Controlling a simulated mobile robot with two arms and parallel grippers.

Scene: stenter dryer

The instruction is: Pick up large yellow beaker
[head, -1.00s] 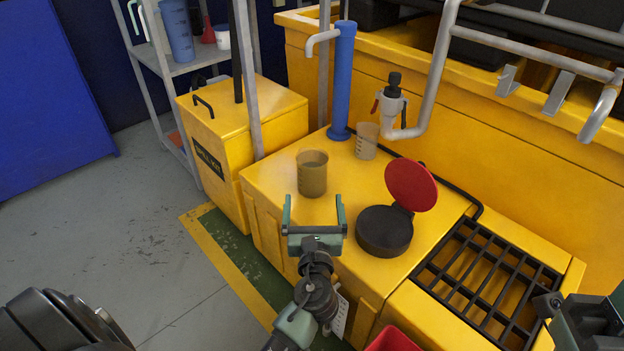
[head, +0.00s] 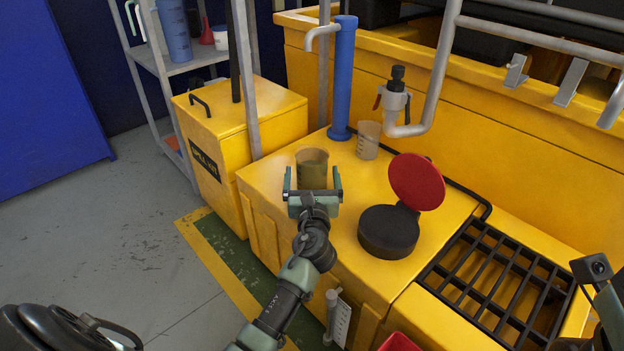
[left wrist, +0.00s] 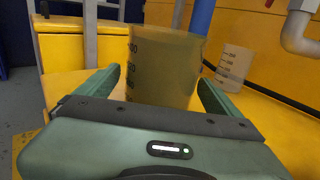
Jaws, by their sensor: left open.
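The large yellow beaker (head: 312,170), murky yellow-brown with a clear rim, stands upright on the yellow counter (head: 262,184). My left gripper (head: 312,178) is open at its near side, with a finger on either side of it. In the left wrist view the beaker (left wrist: 163,65) stands between the two green fingers (left wrist: 158,92), and its lower part is hidden behind the gripper body. I cannot tell whether either finger touches it. Part of my right gripper (head: 600,285) shows at the right edge; its jaws are not clear.
A smaller clear beaker (head: 368,140) stands behind and to the right, also in the left wrist view (left wrist: 234,65). A black round device with a raised red lid (head: 416,182) sits to the right. A blue column (head: 343,80) and a pipe (head: 440,70) rise behind.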

